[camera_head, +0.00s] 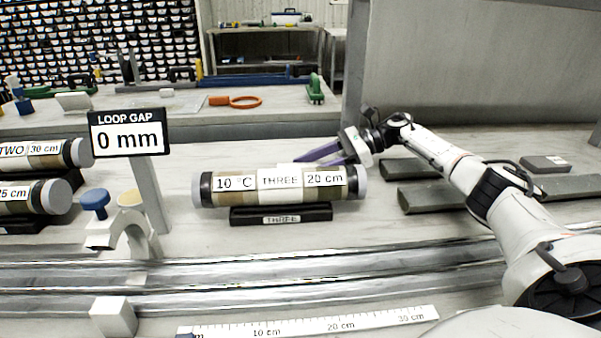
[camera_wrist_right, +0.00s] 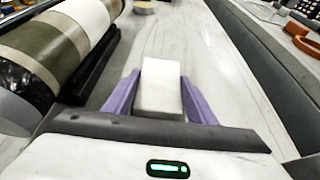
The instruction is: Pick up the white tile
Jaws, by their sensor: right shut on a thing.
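The white tile (camera_wrist_right: 161,88) is a small pale block between the two purple fingers of my right gripper (camera_wrist_right: 160,97) in the right wrist view. The fingers press on its two sides, so the gripper is shut on it. In the head view my right gripper (camera_head: 322,154) reaches in from the right, just behind the clear core liner marked THREE (camera_head: 279,186). That liner hides the lower part of what the fingers hold. In the wrist view the liner (camera_wrist_right: 62,45) lies to the left of the fingers, apart from them. My left gripper is not in view.
Liner THREE rests on a black cradle (camera_head: 281,215). A sign reading LOOP GAP 0 mm (camera_head: 128,133) stands left on a post. More liners (camera_head: 40,196) lie at far left. Grey bars (camera_head: 432,195) lie under my right arm. A ruler (camera_head: 310,322) lies in front.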

